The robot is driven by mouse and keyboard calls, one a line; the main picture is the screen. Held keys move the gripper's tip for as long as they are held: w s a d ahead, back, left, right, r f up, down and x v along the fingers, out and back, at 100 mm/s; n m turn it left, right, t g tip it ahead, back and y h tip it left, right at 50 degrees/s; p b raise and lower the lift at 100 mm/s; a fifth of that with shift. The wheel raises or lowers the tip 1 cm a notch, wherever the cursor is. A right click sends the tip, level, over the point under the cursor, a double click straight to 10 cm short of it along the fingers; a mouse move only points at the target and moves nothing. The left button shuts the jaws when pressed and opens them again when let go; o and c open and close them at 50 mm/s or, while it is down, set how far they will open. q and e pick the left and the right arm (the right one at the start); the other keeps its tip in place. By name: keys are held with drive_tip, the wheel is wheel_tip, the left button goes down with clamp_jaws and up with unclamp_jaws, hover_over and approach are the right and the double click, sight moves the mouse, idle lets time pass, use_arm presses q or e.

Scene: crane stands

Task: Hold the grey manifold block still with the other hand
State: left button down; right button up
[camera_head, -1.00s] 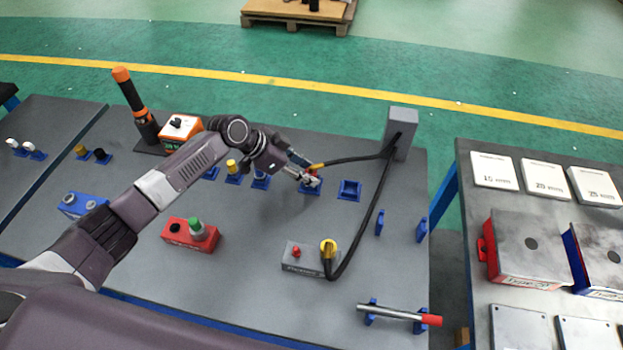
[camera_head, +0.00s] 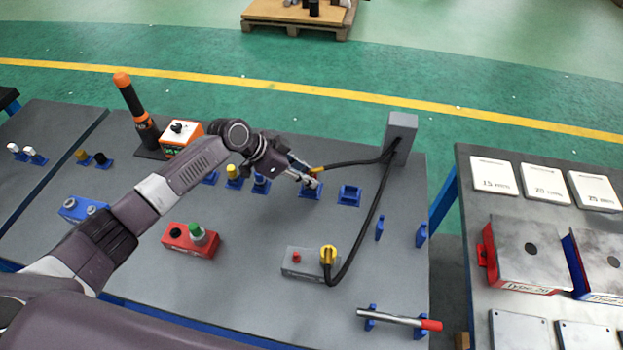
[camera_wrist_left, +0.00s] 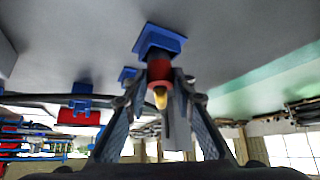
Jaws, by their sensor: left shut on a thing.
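The grey manifold block (camera_head: 299,264) lies near the front of the grey bench. It carries a red cap (camera_head: 296,258) on its left and a yellow connector (camera_head: 328,255) on its right, with a black hose attached. My left gripper (camera_head: 314,180) is well behind the block, at a small blue holder (camera_head: 311,192). In the left wrist view this gripper (camera_wrist_left: 162,100) is shut on a red cylindrical piece (camera_wrist_left: 160,72). That piece has a yellow tip and its far end meets a blue holder (camera_wrist_left: 160,43). My right gripper is not in view, and no gripper touches the block.
The black hose (camera_head: 372,215) runs from the block to a grey post (camera_head: 400,138). A red block (camera_head: 190,242) with a green cap is left of the manifold block. A red-ended bar (camera_head: 398,318) lies in blue supports at the front right. An empty-looking blue holder (camera_head: 349,195) stands near the gripper.

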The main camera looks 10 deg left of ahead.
use_arm(q)
drive_tip(key=shift+r+p, duration=1.55)
drive_tip(key=shift+r, duration=0.7)
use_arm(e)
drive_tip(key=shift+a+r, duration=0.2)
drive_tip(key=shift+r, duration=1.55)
